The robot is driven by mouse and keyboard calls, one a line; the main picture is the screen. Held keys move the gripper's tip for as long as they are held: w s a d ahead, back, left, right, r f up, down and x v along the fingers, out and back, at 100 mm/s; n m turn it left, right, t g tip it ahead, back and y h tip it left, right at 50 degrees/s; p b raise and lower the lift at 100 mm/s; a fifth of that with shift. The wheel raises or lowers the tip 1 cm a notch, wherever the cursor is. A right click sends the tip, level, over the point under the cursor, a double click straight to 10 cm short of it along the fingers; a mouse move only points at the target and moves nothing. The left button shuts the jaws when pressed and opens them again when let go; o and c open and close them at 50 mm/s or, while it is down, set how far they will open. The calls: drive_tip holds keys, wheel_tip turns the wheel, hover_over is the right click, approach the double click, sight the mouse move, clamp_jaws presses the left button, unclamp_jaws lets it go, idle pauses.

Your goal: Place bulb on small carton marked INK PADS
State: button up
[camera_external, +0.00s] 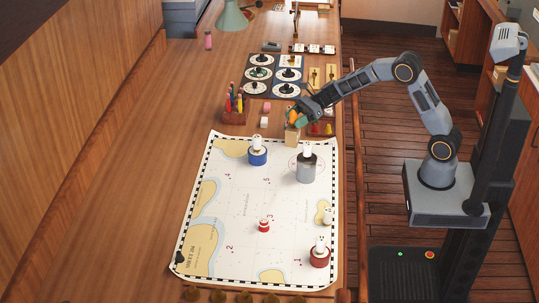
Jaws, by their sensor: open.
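Orange and green shapes show at the fingertips, and I cannot tell whether a bulb is there. Pale bulb-like pieces stand on a blue tin (258,157), a grey tin (306,172) and a red tin (319,258).
The chart (240,245) covers the near table, with a small red item (263,226) in its middle. A pen holder (235,112) stands beyond its far edge, near a dark panel of round dials (257,73). A green lamp (231,17) is farther back. The left tabletop is clear.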

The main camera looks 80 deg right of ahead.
drive_tip(key=b+v, duration=0.2)
drive_tip(key=v, duration=0.9)
drive_tip(key=s+a+n+g+h, duration=0.1)
drive_tip(key=s+a+n+g, duration=0.5)
drive_tip(key=s+a+n, duration=0.65)
drive_tip(key=s+a+n+h, duration=0.3)
drive_tip(key=s+n+h, duration=0.3)
drive_tip(key=s+n, duration=0.4)
drive_tip(key=shift+s+a+f+n+g+h, duration=0.2)
drive_tip(key=shift+s+a+n+g+h, duration=0.15)
drive_tip(key=shift+n, duration=3)
